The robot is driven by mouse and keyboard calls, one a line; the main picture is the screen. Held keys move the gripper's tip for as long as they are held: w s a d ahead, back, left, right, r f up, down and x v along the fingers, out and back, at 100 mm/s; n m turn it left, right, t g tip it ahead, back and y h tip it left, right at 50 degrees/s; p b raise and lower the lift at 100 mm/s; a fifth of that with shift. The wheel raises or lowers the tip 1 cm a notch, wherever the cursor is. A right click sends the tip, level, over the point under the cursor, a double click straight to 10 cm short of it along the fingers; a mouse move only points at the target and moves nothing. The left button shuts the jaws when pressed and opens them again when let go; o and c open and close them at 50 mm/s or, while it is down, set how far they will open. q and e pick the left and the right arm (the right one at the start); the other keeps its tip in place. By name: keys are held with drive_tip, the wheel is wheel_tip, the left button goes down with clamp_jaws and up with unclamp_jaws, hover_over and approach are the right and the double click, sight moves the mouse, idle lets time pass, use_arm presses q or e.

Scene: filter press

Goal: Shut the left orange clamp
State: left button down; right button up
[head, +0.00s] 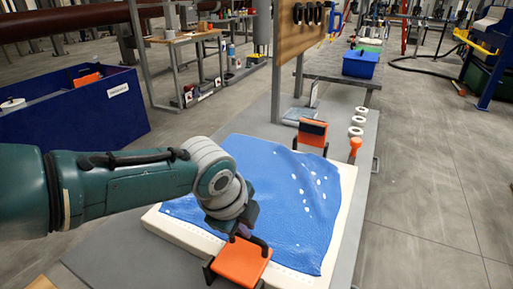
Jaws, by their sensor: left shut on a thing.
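The orange clamp (240,262) nearer me, the left one of the two in the picture, sits at the front edge of a white slab (183,233) covered by a blue cloth (290,195). My left gripper (243,234) reaches down at the clamp's far edge and is shut on it; my wrist partly hides the contact. I cannot tell whether this clamp is fully shut. A second orange clamp (312,133) stands upright at the slab's far edge. My right gripper is not in view.
An orange-topped object (355,147) and several white rings (358,120) are on the grey table right of the far clamp. A board post (276,80) rises behind the slab. A blue bin (75,108) stands at left.

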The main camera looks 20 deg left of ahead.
use_arm(q)
drive_tip(key=shift+s+a+f, duration=0.15)
drive_tip(key=shift+a+f, duration=0.05)
drive_tip(key=shift+f, duration=0.05)
wheel_tip(320, 180, up, 6)
drive_tip(key=p, duration=0.6)
wheel_tip(320, 180, up, 7)
drive_tip(key=p, duration=0.3)
hover_over(244, 251)
drive_tip(key=s, duration=0.1)
drive_tip(key=shift+s+r, duration=0.25)
drive_tip(key=shift+r, duration=0.45)
